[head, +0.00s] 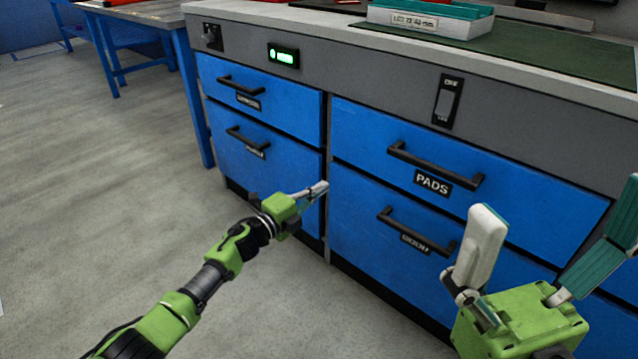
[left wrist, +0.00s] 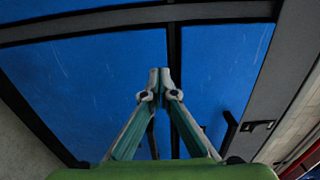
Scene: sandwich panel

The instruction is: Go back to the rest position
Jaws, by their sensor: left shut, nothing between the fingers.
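My left gripper (head: 318,190) is shut and empty. In the head view its arm reaches in from the lower left, and its fingertips are in front of the gap between the two columns of blue drawers. In the left wrist view its two fingertips (left wrist: 160,76) meet, with blue drawer fronts behind them; I cannot tell whether they touch the cabinet. My right gripper (head: 555,245) is large at the lower right of the head view. Its two fingers stand wide apart, and nothing is between them.
The cabinet has blue drawers with black handles, including the PADS drawer (head: 500,190); the drawers look closed. A lit green display (head: 284,56) and a switch (head: 447,101) are on its grey panel. A labelled box (head: 415,20) stands on top. Grey floor (head: 90,180) is clear at left.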

